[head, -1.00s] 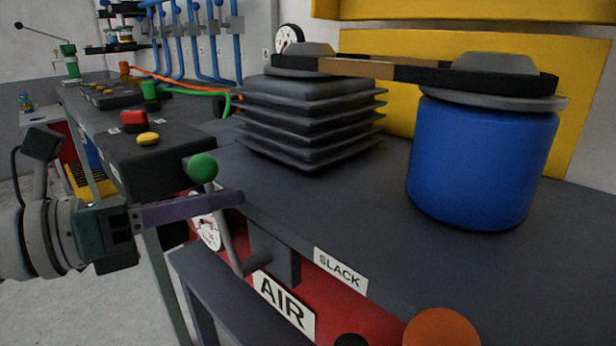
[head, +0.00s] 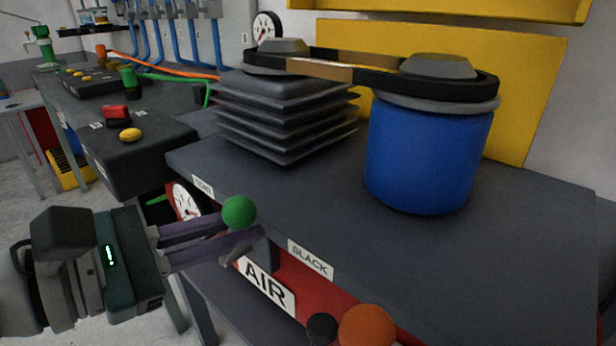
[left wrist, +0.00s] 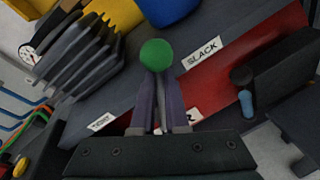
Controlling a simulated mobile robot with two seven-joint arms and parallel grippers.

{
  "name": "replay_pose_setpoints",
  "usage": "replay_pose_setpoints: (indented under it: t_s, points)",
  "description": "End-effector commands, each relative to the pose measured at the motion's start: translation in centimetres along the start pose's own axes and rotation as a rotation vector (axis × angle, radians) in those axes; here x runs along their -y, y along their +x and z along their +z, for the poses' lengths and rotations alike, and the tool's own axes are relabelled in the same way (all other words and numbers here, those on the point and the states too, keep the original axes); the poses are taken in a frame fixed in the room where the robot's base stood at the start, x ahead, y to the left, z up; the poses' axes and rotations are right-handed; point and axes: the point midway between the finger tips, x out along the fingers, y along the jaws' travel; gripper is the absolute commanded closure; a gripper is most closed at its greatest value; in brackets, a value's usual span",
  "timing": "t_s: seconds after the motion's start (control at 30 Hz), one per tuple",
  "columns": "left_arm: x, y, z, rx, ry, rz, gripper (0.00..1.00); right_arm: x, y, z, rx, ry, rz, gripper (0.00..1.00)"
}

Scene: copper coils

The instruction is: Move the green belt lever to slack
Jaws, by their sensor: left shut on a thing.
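The belt lever has a green ball knob (head: 239,211), which also shows in the left wrist view (left wrist: 156,55). It stands at the front edge of the dark bench, between a white SLACK plate (head: 310,259) and a second white plate (head: 203,187) with unclear text. My left gripper (head: 243,230) has its purple fingers shut on the lever just under the knob. The fingers hide most of the rod. In the left wrist view, the SLACK plate (left wrist: 202,52) lies right of the knob and the second plate (left wrist: 102,121) lies left of the fingers. My right gripper is not in view.
A belt (head: 320,70) spans pulleys over dark bellows (head: 285,115) and a blue drum (head: 428,155). An orange ball (head: 367,328) and a black knob (head: 322,327) sit low in front. A button box (head: 135,155) stands left. Bench top is clear right of the drum.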

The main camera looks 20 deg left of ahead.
Motion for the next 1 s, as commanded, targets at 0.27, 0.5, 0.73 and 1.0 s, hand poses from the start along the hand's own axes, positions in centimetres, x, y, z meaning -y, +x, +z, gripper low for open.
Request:
replay_pose_setpoints:
  t_s: [0.27, 0.5, 0.73, 1.0]
  points:
    - [0.84, 0.16, -0.11, -0.021, 0.107, 0.012, 1.00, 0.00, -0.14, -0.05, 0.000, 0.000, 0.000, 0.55]
    - [1.10, 0.21, -0.21, -0.028, 0.136, 0.015, 1.00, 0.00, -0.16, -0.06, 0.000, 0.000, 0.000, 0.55]
    - [1.13, 0.20, -0.27, -0.030, 0.138, 0.015, 1.00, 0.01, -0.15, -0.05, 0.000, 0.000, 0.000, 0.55]
    - [1.13, 0.20, -0.29, -0.030, 0.137, 0.015, 0.71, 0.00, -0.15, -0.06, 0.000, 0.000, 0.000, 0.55]
